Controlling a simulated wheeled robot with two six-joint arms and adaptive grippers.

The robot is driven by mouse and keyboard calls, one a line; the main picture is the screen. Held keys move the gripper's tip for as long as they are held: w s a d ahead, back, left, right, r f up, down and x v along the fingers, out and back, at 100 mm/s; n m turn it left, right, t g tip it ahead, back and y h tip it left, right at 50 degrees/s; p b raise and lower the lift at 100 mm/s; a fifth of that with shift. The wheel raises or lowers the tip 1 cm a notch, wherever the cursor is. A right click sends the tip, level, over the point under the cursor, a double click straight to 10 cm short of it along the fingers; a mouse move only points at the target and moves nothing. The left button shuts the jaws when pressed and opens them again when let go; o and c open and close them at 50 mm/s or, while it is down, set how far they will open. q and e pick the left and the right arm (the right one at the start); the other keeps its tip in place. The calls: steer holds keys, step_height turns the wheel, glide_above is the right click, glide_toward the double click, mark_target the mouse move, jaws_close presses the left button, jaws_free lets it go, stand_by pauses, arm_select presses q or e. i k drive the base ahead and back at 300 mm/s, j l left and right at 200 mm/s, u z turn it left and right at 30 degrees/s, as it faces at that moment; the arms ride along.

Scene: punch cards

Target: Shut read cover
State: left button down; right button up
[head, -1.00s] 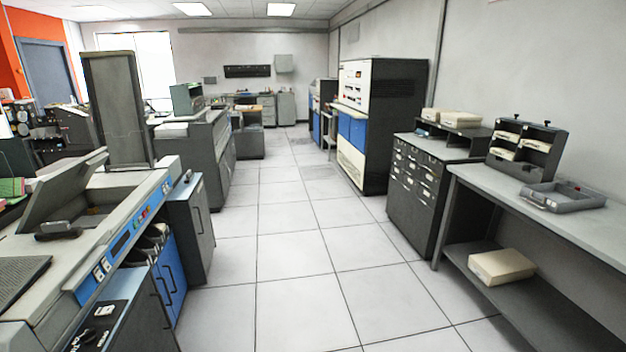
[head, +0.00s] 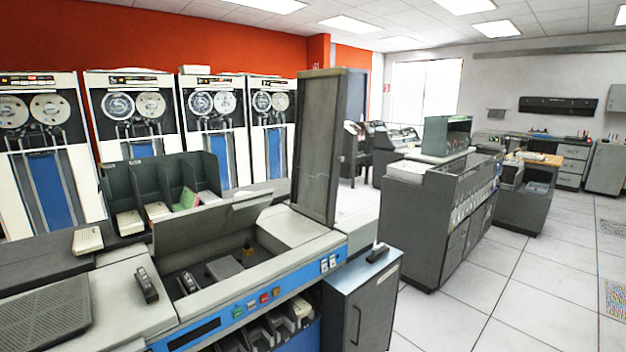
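A card machine with a blue control strip (head: 210,327) stands in front of me. A grey cover (head: 205,222) on it is raised and tilted back, over an open bay (head: 215,268) with dark mechanism parts inside. A tall dark grey panel (head: 318,150) stands upright on the machine, right of that cover. No label shows which of them is the read cover; the tilted one is plainly open. Neither of my grippers is in view.
A small dark object (head: 146,284) lies on the machine's left top. A grey cabinet (head: 365,285) stands at its right end. White tape drives (head: 120,130) line the red wall behind. Tiled floor (head: 470,300) is clear at the right.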

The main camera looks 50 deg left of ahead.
mark_target(179, 231)
steer(key=i+u, duration=0.2)
steer(key=i, duration=0.4)
steer(key=i+l+u, duration=0.15)
steer(key=i, duration=0.45)
steer(key=i+l+u, duration=0.2)
steer(key=i, duration=0.4)
steer(key=i+u, duration=0.2)
steer(key=u, duration=0.25)
steer(key=i+u, duration=0.25)
steer(key=u, duration=0.2)
steer(key=i+l+u, duration=0.15)
steer(key=u, duration=0.25)
steer(key=i+l+u, duration=0.15)
steer(key=u, duration=0.3)
steer(key=i+l+u, duration=0.15)
steer(key=l+u, duration=0.3)
steer(key=i+l+u, duration=0.1)
steer(key=u, duration=0.35)
steer(key=l, duration=0.05)
